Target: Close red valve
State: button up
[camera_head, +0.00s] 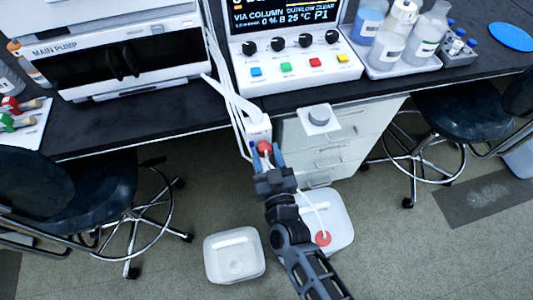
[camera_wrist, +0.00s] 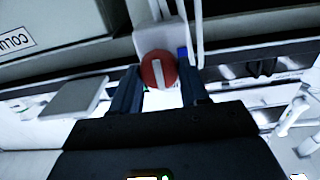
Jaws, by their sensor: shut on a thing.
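The red valve (camera_head: 264,147) is a round red knob on a white block (camera_head: 257,130) at the front edge of the black bench, below the console. In the wrist view the red valve (camera_wrist: 158,70) shows its face with a white bar running nearly upright in the picture. My gripper (camera_head: 266,158) reaches up to it from below. In the wrist view my gripper (camera_wrist: 160,84) has one dark finger on each side of the knob, and is shut on it. The finger contact itself is partly hidden.
White tubes (camera_head: 228,95) run down to the block. A console (camera_head: 300,60) and a bottle tray (camera_head: 390,66) stand on the bench. A drawer cabinet (camera_head: 330,150) is right of the valve. White containers (camera_head: 234,255) are on the floor, with stools (camera_head: 80,185) at both sides.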

jog(key=shift+c, duration=0.7)
jog(key=shift+m, duration=0.3)
jog(key=m+b, duration=0.1)
jog(key=m, duration=0.1)
jog(key=shift+f+m, duration=0.1)
jog(key=shift+m, duration=0.3)
jog(key=m+b, duration=0.2)
jog(key=m, duration=0.3)
jog(key=shift+d+f, duration=0.1)
jog(key=shift+d, duration=0.05)
jog(key=m+b, duration=0.2)
jog(key=m, duration=0.3)
jog(key=shift+m+b, duration=0.8)
jog(key=shift+m, duration=1.5)
